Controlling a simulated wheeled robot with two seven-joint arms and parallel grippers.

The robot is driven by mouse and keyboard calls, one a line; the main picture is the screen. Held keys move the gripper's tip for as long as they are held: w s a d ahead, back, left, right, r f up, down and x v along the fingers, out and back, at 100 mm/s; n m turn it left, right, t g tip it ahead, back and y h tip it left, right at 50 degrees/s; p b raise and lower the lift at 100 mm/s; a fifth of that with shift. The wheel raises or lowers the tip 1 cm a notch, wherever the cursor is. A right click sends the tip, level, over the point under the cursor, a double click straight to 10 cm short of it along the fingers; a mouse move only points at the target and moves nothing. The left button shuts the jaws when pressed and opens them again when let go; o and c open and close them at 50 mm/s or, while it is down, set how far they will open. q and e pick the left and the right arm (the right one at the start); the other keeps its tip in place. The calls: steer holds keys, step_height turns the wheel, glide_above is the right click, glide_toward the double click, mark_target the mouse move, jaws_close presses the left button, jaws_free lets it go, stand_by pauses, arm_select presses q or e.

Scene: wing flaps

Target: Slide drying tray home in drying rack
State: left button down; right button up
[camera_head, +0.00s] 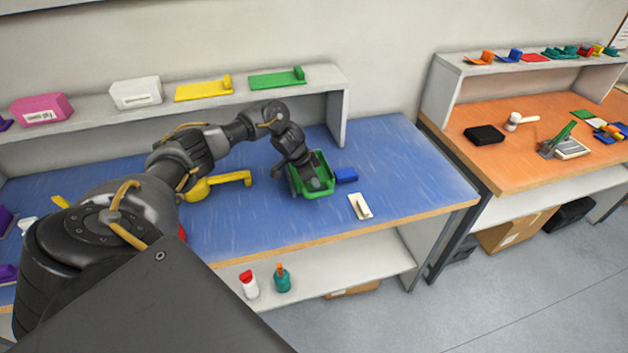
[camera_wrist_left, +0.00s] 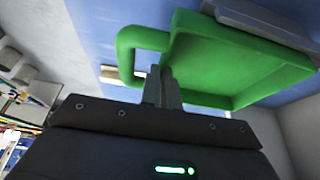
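A green tray (camera_head: 323,190) with raised walls sits on the blue tabletop, right of the middle in the head view. In the left wrist view the tray (camera_wrist_left: 215,55) fills the upper right, with a green loop handle (camera_wrist_left: 126,52) at its left side. My left gripper (camera_head: 298,180) is low over the tray's left part. In the wrist view its fingers (camera_wrist_left: 162,80) are close together, overlapping the edge where handle and tray meet. I cannot tell whether anything is pinched between them. I cannot make out a drying rack for certain. My right gripper is out of view.
A shelf (camera_head: 330,80) stands behind. The blue table (camera_head: 420,185) is clear at the right.

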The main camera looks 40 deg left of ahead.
arm_select(q)
steer(key=shift+w+a, duration=0.15)
steer(key=shift+w+a+b, duration=0.4)
steer(key=shift+a+b, duration=0.2)
steer(key=shift+w+a, duration=0.1)
steer(key=shift+a, duration=0.05)
steer(key=c, duration=1.6)
jaws_free()
steer(key=shift+o, duration=0.2)
steer(key=b+v, duration=0.1)
steer(key=v, duration=1)
steer(key=shift+f, duration=0.1)
